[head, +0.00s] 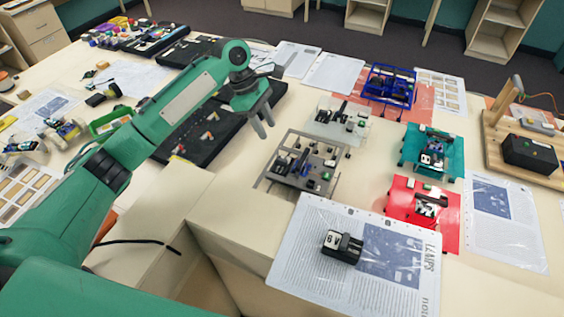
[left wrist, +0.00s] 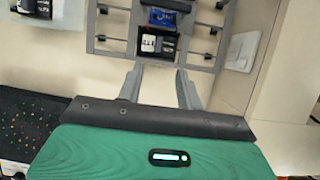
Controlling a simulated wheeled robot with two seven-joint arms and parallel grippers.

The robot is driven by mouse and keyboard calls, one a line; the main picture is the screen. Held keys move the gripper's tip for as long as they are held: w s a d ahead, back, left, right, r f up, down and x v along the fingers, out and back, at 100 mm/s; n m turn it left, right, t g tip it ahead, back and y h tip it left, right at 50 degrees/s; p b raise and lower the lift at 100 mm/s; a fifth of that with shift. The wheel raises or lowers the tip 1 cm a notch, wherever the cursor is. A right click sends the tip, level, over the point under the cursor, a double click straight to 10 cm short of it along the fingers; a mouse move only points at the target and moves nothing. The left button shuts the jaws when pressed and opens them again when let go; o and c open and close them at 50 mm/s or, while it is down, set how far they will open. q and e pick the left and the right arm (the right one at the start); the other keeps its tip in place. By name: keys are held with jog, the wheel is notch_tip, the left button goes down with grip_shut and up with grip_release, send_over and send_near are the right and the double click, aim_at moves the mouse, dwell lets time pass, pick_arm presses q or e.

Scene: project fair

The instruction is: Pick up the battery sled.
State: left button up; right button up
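A black block with a white label (head: 342,246), which may be the battery sled, lies on a printed sheet (head: 305,270) near the table's front edge. Similar labelled black blocks sit on the model plates, so I cannot tell for sure which is the sled. My left gripper (head: 264,123) is open and empty, above the table beside the grey frame (head: 328,185). In the left wrist view the open fingers (left wrist: 160,88) point at the grey frame (left wrist: 112,52), which carries a labelled black block (left wrist: 157,43) and a blue part (left wrist: 165,18). My right gripper is out of view.
A red plate (head: 450,205), a teal plate (head: 455,165), a clear plate (head: 325,128) and a blue frame (head: 375,92) stand behind and to the right. A black board (head: 190,150) lies left of the gripper. A wooden stand (head: 495,150) is at far right.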

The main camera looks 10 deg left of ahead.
pick_arm(q)
jog(key=p, duration=0.1)
send_over(282, 159)
jog(key=a, duration=0.3)
notch_tip(282, 159, down, 6)
jog(key=r, duration=0.1)
jog(key=shift+w+d+f, duration=0.15)
jog(key=shift+d+f, duration=0.2)
jog(key=shift+f, duration=0.15)
jog(key=p+x, duration=0.2)
jog(key=x, duration=0.2)
jog(key=shift+d+f, duration=0.15)
jog(key=shift+f, duration=0.4)
jog(key=c, duration=0.6)
grip_shut()
